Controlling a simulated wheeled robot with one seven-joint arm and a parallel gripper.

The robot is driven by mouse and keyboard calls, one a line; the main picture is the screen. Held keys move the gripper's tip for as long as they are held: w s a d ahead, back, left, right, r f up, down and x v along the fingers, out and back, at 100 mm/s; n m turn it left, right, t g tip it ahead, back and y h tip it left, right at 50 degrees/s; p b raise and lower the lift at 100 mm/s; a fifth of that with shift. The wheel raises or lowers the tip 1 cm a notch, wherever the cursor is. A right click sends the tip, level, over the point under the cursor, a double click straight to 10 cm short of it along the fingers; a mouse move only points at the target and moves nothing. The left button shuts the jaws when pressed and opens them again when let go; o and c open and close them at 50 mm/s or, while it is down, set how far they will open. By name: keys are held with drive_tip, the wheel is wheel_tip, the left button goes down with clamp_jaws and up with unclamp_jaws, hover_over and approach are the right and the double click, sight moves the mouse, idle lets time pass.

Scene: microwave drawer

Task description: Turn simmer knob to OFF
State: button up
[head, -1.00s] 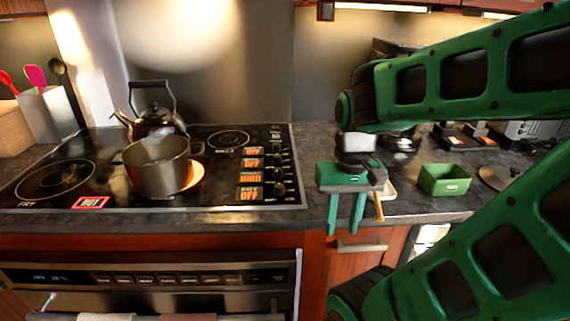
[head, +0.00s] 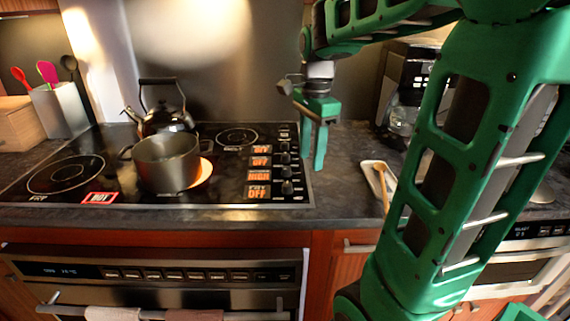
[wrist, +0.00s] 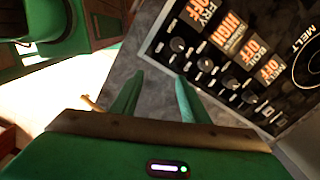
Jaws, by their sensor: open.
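The stove's control strip has a column of knobs with lit labels at the cooktop's right edge. The HIGH label (head: 259,175) stands beside the simmer knob (head: 287,172), third from the back; the other labels read OFF. The wrist view also shows the simmer knob (wrist: 205,64) and its HIGH label (wrist: 235,25). My gripper (head: 313,158) is open and empty, pointing down just right of the knobs and apart from them. In the wrist view its two fingers (wrist: 160,78) are spread over the grey counter, beside the cooktop edge.
A pot (head: 167,163) sits on a glowing orange burner, with a kettle (head: 165,118) behind it. A tray with a wooden spoon (head: 381,187) lies on the counter right of my gripper. A coffee machine (head: 408,88) stands at the back right.

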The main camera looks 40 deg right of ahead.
sight(286, 168)
drive_tip(key=w+r+m, duration=0.2)
drive_tip(key=w+m, duration=0.6)
drive_tip(key=w, duration=0.2)
drive_tip(key=f, duration=1)
drive_tip(key=shift+w+d+f, duration=0.1)
drive_tip(key=shift+w+f, duration=0.15)
drive_tip(key=shift+f, duration=0.1)
clamp_jaws()
